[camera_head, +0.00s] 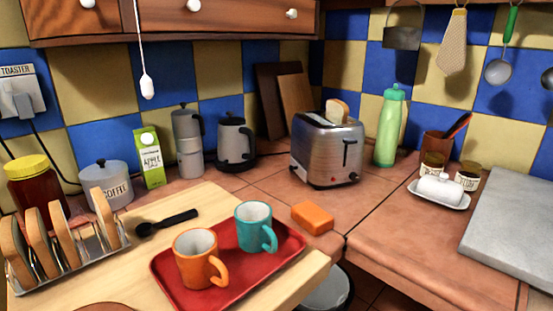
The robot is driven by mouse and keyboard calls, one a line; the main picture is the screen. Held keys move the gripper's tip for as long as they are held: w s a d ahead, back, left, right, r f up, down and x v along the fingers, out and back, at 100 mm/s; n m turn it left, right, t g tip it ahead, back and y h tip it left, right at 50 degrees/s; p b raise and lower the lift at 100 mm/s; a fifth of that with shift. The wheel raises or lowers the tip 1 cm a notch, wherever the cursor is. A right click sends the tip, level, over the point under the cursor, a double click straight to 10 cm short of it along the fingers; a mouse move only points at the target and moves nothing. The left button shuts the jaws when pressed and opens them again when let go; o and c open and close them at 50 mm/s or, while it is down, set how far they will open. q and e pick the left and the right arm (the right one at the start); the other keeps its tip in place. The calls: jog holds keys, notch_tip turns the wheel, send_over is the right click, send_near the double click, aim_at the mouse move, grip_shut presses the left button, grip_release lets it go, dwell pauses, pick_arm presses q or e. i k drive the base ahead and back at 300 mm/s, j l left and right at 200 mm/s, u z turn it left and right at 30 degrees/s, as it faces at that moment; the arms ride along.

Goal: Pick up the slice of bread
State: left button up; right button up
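A slice of bread (336,112) sticks up out of the top of the silver toaster (312,166), which stands in the counter corner. Only the slice's upper part shows; the rest is hidden inside the toaster. Several more bread slices (40,243) stand upright in a metal toast rack (72,274) at the front left, on the wooden board. Neither of my grippers is in view.
A red tray (222,290) with an orange mug (196,262) and a teal mug (252,228) lies on the wooden board (185,206). An orange block (312,218) lies before the toaster. A green bottle (389,128) and grey kettle (234,143) flank it.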

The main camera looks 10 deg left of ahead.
aim_at(105, 217)
jog(key=u, duration=1.3)
